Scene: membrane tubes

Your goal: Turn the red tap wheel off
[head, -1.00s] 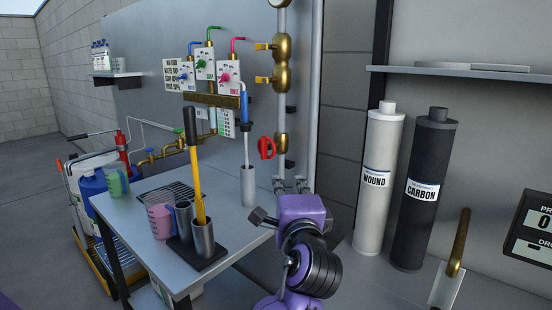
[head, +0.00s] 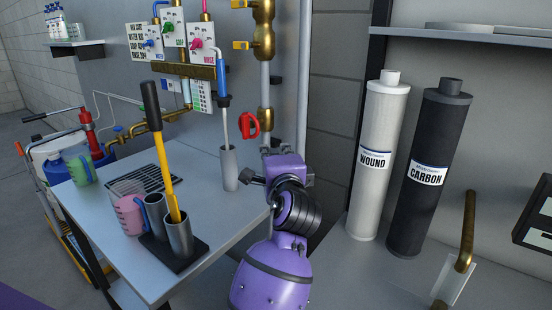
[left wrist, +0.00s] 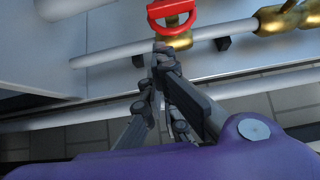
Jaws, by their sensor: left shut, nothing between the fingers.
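The red tap wheel (head: 249,125) is on a brass valve on the vertical grey pipe behind the table. It also shows at the top of the left wrist view (left wrist: 170,10), with the brass valve body (left wrist: 178,42) behind it. My left gripper (left wrist: 160,52) is shut and empty. Its fingertips are just below the wheel in the wrist view, apart from it as far as I can tell. In the head view the purple wrist (head: 288,165) hides most of the fingers. My right gripper is not in view.
The metal table (head: 215,240) holds a brush in a steel cup (head: 229,170), a yellow-handled tool in a holder (head: 178,240) and a pink jug (head: 131,215). White and black filter tubes (head: 380,160) stand to the right. Brass valves with yellow handles (head: 243,44) sit higher on the pipe.

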